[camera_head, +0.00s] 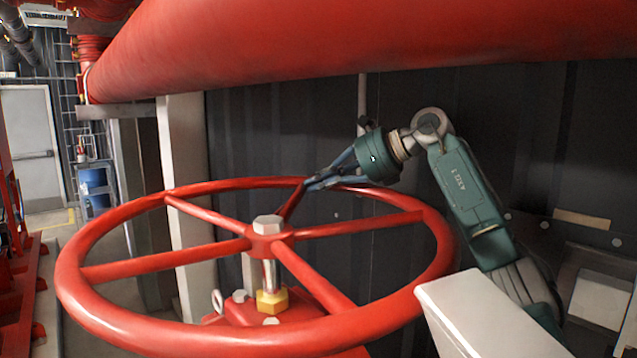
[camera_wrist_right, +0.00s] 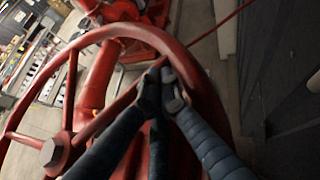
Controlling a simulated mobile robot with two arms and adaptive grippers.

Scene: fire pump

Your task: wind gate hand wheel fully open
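The red gate hand wheel (camera_head: 150,208) lies nearly flat in the front of the head view, with several spokes running to a hex-nut hub (camera_head: 267,225). It also fills much of the right wrist view (camera_wrist_right: 205,95). My right gripper (camera_head: 312,184) reaches in over the far rim from the right, its fingertips beside the outer part of the far spoke. My left gripper is out of view.
A large red pipe (camera_head: 380,40) runs overhead, above my right arm. A dark panelled wall (camera_head: 480,120) stands close behind the wheel. A pale post (camera_head: 183,150) rises behind the far left rim. Open floor and a door (camera_head: 32,140) show at far left.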

